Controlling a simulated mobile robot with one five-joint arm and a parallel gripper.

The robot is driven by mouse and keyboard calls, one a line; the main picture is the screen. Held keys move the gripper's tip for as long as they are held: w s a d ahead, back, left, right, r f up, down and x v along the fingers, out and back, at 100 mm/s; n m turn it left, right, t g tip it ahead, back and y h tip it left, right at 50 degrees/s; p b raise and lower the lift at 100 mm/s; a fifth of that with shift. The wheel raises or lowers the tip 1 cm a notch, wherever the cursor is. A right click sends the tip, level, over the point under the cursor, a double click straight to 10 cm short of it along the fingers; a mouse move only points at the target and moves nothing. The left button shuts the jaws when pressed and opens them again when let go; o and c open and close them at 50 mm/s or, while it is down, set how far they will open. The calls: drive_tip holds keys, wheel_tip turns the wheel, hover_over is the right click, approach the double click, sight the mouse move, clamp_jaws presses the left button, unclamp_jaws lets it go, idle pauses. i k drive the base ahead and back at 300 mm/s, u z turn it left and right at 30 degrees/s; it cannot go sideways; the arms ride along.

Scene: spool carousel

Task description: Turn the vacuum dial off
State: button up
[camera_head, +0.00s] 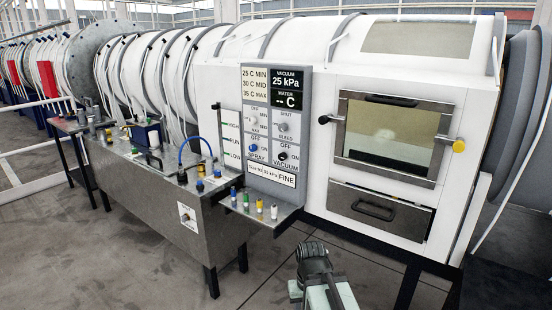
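The vacuum dial (282,156) is a small dark knob at the lower right of the grey control panel (246,120). "OFF" is printed above it, "ON" to its right and "VACUUM" below. The knob is too small to tell surely where its pointer stands. The display (287,80) above reads "VACUUM 25 kPa". My gripper (313,256) seems to be the dark end of my arm at the bottom centre, well below and apart from the panel. Its fingers cannot be made out, and nothing is seen held in it.
A blue spray knob (253,147) sits left of the dial. A shelf with small coloured bottles (260,209) juts out below the panel. A metal tank (150,190) stands to the left, and a windowed door (390,135) with a handle is on the right. Floor in front is clear.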

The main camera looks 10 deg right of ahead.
sight(283, 156)
drive_tip(key=u, duration=0.15)
drive_tip(key=k, duration=0.85)
drive_tip(key=z, duration=0.2)
drive_tip(key=i, duration=0.85)
drive_tip(key=u, duration=0.5)
drive_tip(key=i, duration=1.6)
drive_tip(key=u, duration=1.55)
